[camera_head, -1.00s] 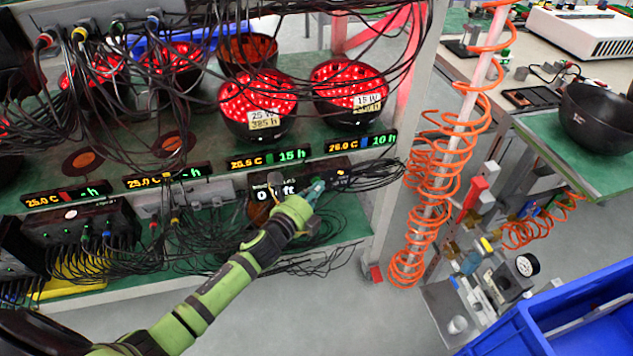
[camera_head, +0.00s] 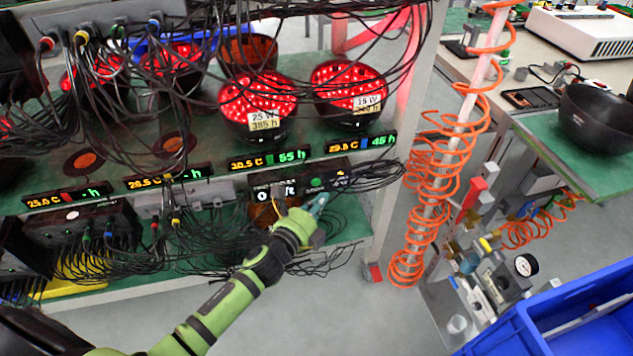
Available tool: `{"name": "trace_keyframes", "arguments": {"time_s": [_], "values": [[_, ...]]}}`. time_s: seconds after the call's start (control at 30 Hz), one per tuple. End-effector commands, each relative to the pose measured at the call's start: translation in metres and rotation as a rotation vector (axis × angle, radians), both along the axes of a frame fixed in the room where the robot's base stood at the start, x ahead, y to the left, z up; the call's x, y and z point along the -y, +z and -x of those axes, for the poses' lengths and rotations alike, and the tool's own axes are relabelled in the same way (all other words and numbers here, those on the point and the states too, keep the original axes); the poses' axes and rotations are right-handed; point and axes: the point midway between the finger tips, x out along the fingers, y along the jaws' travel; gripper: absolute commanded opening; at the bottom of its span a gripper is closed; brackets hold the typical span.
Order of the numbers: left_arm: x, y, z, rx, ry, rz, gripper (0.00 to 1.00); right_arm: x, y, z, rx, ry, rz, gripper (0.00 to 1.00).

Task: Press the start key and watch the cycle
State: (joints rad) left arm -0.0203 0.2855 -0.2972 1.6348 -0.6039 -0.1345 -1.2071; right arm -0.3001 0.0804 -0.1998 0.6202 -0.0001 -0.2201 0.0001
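The black controller box (camera_head: 342,172) sits on the rack's lower shelf edge, with a small display reading "0 ft" (camera_head: 275,195), partly crossed by a cable. A lit green key (camera_head: 316,183) shows on its front; its label is too small to read. My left gripper (camera_head: 319,203) is just below and in front of this key, apart from it in the picture. Its fingertips look close together, with nothing between them. Two red-lit round lamps, one marked 25 W (camera_head: 256,103) and one 15 W (camera_head: 350,88), glow above. Their strips read 30.5 C, 55 h (camera_head: 268,160) and 29.5 C, 45 h (camera_head: 361,145). My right gripper is out of view.
Black cables hang across the rack and bunch around the controller. Two left strips read 25.0 C (camera_head: 60,197) and 26.5 C (camera_head: 168,177), with dashes for hours. An orange coiled hose (camera_head: 410,240) and a blue crate (camera_head: 560,310) stand at right. The floor before the rack is clear.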

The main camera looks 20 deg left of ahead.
Motion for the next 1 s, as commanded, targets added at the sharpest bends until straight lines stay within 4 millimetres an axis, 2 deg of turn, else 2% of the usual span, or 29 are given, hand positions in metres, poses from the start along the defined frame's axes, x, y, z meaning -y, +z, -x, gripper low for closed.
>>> {"name": "trace_keyframes", "arguments": {"time_s": [0.33,1.0], "values": [[0.016,0.0,0.024,0.0,0.002,0.001,0.0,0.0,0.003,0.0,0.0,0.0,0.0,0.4],[0.016,0.0,0.025,0.001,0.001,-0.001,0.0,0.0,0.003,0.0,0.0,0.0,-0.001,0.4]]}}
